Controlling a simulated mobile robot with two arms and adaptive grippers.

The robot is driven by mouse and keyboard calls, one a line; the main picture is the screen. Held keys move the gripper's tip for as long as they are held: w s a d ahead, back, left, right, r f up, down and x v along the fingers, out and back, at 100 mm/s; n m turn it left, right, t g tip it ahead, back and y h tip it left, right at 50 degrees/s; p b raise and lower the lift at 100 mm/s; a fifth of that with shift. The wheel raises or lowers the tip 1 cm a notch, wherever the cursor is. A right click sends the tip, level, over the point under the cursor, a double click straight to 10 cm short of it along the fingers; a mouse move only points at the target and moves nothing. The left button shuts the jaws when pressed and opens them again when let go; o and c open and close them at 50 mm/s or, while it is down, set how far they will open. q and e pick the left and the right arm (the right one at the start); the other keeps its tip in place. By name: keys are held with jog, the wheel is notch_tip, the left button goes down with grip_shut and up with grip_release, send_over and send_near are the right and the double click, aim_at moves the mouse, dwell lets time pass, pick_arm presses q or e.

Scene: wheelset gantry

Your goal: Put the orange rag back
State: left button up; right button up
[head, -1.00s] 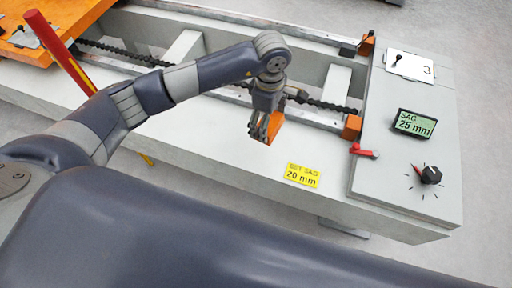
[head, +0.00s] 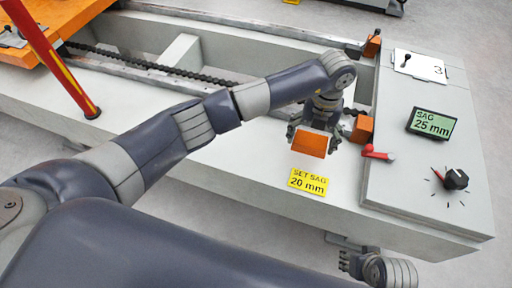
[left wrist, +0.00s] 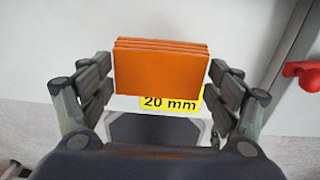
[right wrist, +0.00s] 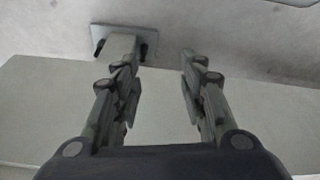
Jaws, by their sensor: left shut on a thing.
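The orange rag (head: 308,144) is a folded, block-like stack of layers. My left gripper (head: 314,135) is shut on it, over the white bench top just behind the yellow SET SAG label. In the left wrist view the rag (left wrist: 160,72) sits between the two fingers and hides part of the label. Whether the rag touches the bench top is unclear. My right gripper (head: 346,262) shows at the bottom of the head view beside the bench's front side. In the right wrist view it (right wrist: 158,62) is open, with nothing between its fingers.
The yellow SET SAG 20 mm label (head: 308,182) lies in front of the rag. A red lever (head: 377,153), a SAG 25 mm display (head: 432,123) and a black knob (head: 456,179) are on the right panel. A chain (head: 150,60) runs behind. A red post (head: 60,65) stands left.

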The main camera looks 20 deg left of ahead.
pick_arm(q)
jog(key=a, duration=0.5)
jog(key=s+a+f, duration=0.1)
jog(key=a, duration=0.9)
jog(key=shift+s+a+f, duration=0.25)
jog(key=shift+s+f, duration=0.05)
jog(key=shift+s, duration=0.1)
jog(key=shift+f+b, duration=0.4)
jog(key=shift+f, duration=1.3)
pick_arm(e)
jog(key=shift+w+v, duration=0.2)
jog(key=shift+v, duration=1.5)
pick_arm(q)
jog(key=shift+f, duration=0.1)
pick_arm(e)
jog(key=shift+r, duration=0.1)
pick_arm(q)
jog(key=o, duration=1.3)
pick_arm(e)
jog(key=shift+r, duration=0.15)
